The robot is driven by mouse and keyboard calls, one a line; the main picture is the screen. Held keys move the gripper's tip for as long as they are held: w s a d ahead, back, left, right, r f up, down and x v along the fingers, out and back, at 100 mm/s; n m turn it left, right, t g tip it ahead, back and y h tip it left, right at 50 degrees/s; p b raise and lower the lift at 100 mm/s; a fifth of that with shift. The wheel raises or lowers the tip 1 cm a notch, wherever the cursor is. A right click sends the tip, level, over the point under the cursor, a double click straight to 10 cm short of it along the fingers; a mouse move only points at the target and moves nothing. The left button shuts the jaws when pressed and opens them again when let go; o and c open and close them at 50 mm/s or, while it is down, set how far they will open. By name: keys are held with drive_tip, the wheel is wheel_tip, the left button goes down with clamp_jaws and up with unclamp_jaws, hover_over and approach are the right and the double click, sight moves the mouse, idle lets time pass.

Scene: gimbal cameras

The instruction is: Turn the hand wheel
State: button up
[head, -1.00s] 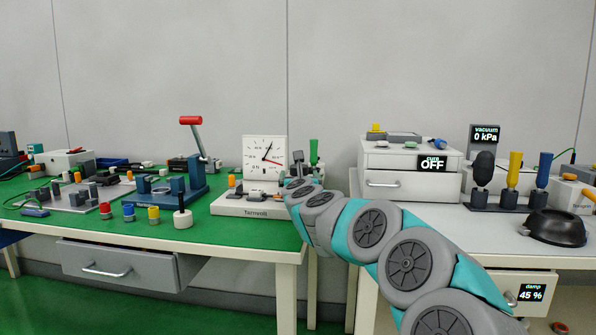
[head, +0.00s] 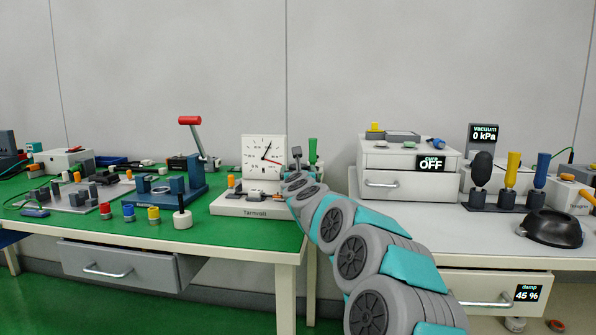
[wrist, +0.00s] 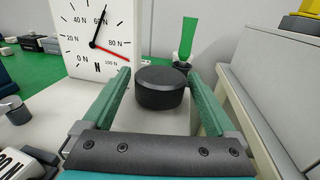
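In the wrist view a black ribbed round knob (wrist: 160,90), which I take for the hand wheel, stands on a pale base. My gripper (wrist: 159,74) is open, with one green finger on each side of the knob. Narrow gaps show beside it, and I see no clear contact. Behind it stands a white dial gauge (wrist: 97,38) marked in N, with a black and a red pointer. In the head view the gauge (head: 264,155) stands on a white base (head: 242,206) on the green table. My arm's end reaches the base's right side, and the wheel cannot be made out there.
A green-handled tool (wrist: 187,38) stands just behind the knob. A white drawer cabinet (head: 408,183) on the right-hand bench is close to my arm's right. A blue press (head: 184,190) with a red-tipped lever and several coloured knobs stand to the left.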

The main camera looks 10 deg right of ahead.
drive_tip(key=c, duration=1.2)
drive_tip(key=shift+f, duration=0.1)
drive_tip(key=shift+y+b, duration=0.3)
drive_tip(key=shift+b, duration=0.3)
drive_tip(key=shift+f+n+y+b, duration=0.2)
drive_tip(key=shift+n+y+b, duration=0.1)
drive_tip(key=shift+n+b, duration=0.1)
drive_tip(key=n+y+b, duration=0.1)
drive_tip(key=n+y, duration=0.1)
drive_tip(key=y, duration=0.1)
drive_tip(key=shift+d+r+b, duration=0.1)
drive_tip(key=shift+b, duration=0.2)
drive_tip(key=n+y, duration=0.1)
drive_tip(key=n+y+p, duration=0.1)
drive_tip(key=y, duration=0.1)
drive_tip(key=shift+r+g+y, duration=0.3)
drive_tip(key=n+y+p, duration=0.1)
drive_tip(key=y+p, duration=0.1)
drive_tip(key=p, duration=0.1)
drive_tip(key=shift+n+g, duration=0.4)
drive_tip(key=shift+f+n+g+y+p, duration=0.1)
drive_tip(key=shift+n+g+y+p, duration=0.3)
drive_tip(key=shift+y+p, duration=0.3)
drive_tip(key=shift+n+g+y+p, duration=0.3)
drive_tip(key=shift+y, duration=0.1)
